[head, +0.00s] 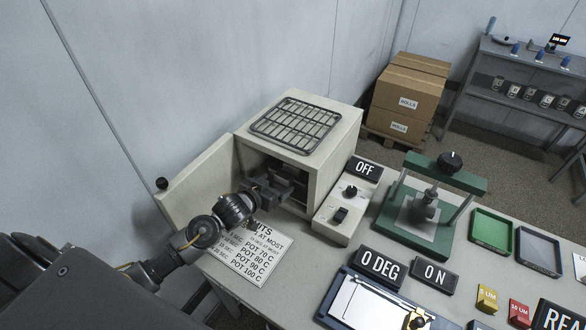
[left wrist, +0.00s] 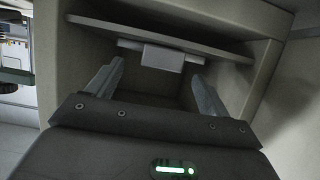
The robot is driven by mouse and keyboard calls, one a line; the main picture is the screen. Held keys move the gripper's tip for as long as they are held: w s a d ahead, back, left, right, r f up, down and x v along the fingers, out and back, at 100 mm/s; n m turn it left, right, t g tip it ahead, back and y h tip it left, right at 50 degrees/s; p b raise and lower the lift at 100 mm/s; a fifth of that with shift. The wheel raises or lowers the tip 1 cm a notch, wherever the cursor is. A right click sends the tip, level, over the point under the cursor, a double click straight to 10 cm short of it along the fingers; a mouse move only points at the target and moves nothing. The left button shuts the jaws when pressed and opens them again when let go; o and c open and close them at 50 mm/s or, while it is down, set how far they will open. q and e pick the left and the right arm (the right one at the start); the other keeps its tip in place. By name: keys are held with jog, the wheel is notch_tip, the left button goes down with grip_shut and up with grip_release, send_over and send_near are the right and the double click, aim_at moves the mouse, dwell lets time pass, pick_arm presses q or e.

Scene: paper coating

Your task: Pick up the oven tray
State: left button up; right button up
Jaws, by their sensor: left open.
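The oven (head: 325,150) is a beige box with its door (head: 200,180) swung open to the left. Inside it, in the left wrist view, a flat pale plate, which looks like the oven tray (left wrist: 110,28), lies level across the cavity, with a small block-like tab (left wrist: 162,58) at its front edge. My left gripper (head: 283,180) is at the oven mouth; it also shows in the left wrist view (left wrist: 157,75). Its fingers are apart and empty, one on each side of the tab and a little below it. The tray is hidden in the head view. My right gripper is out of view.
A dark wire rack (head: 296,124) lies on the oven top. An OFF switch box (head: 345,205) and a green press (head: 425,215) stand right of the oven. A printed limits sheet (head: 245,252) lies below the door. Cardboard boxes (head: 405,95) stand behind.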

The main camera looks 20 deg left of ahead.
aim_at(281, 179)
pick_arm(q)
jog(key=p+x, duration=0.1)
jog(key=x, duration=0.3)
jog(key=shift+w+a, duration=0.1)
jog(key=shift+w, duration=0.1)
jog(key=c, duration=1.2)
